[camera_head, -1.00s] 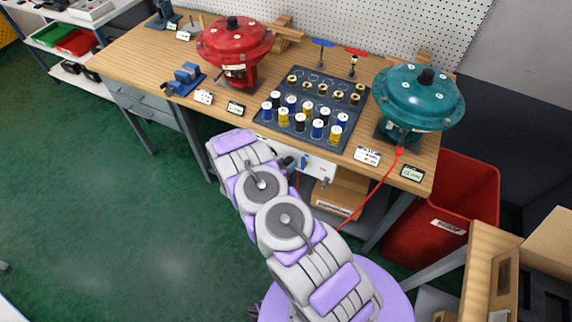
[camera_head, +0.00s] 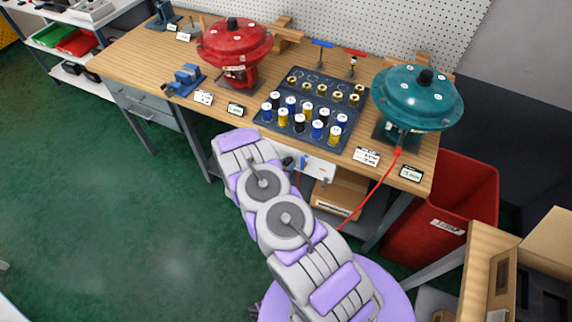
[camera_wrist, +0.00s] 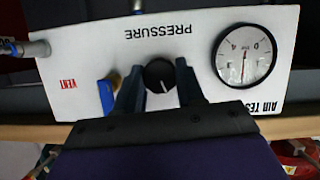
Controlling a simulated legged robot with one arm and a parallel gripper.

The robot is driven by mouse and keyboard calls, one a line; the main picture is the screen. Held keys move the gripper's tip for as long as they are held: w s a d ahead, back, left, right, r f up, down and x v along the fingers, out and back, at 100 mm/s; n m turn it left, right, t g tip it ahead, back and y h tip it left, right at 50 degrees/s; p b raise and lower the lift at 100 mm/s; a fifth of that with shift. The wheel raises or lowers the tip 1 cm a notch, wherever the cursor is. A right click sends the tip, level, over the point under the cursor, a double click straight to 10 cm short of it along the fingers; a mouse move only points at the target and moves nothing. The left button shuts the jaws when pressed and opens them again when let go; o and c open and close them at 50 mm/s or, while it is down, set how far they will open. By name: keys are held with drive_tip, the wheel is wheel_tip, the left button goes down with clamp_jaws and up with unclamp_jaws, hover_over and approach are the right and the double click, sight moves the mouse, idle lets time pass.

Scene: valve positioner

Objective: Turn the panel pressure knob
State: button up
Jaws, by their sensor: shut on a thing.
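In the wrist view, the white panel (camera_wrist: 195,75) appears upside down with the word PRESSURE on it. The black pressure knob (camera_wrist: 160,76) sits between the two dark fingers of my gripper (camera_wrist: 158,84), which is shut on it. A pale mark on the knob's face shows. The round pressure gauge (camera_wrist: 244,55) is to the right, with a needle running roughly vertically in the picture. In the head view, the panel (camera_head: 318,167) hangs under the workbench's front edge. My arm hides its left part and the knob there.
In the wrist view, a blue vent lever (camera_wrist: 107,95) stands left of the fingers, close to them. In the head view, the workbench (camera_head: 130,60) holds a red actuator (camera_head: 235,42), a teal actuator (camera_head: 418,98) and a dark tray (camera_head: 270,118). A red hose (camera_head: 368,200) hangs right.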

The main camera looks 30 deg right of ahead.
drive_tip(key=m+t, duration=0.1)
drive_tip(key=m+t+y, duration=0.1)
drive_tip(key=m, duration=0.1)
drive_tip(key=shift+s+d+f+m+b, duration=0.1)
drive_tip(key=shift+s+f+m+b, duration=0.05)
drive_tip(key=shift+m+b, duration=0.15)
drive_tip(key=shift+s+f+m+t+y+b, duration=0.1)
drive_tip(key=shift+m+t+y+b, duration=0.2)
drive_tip(key=shift+m+t+b, duration=0.75)
drive_tip(key=shift+m+t+y+b, duration=0.3)
drive_tip(key=shift+m+t+b, duration=0.25)
drive_tip(key=shift+m+b, duration=0.9)
drive_tip(key=o, duration=1)
drive_tip(key=shift+d, duration=0.1)
drive_tip(key=shift+o, duration=0.2)
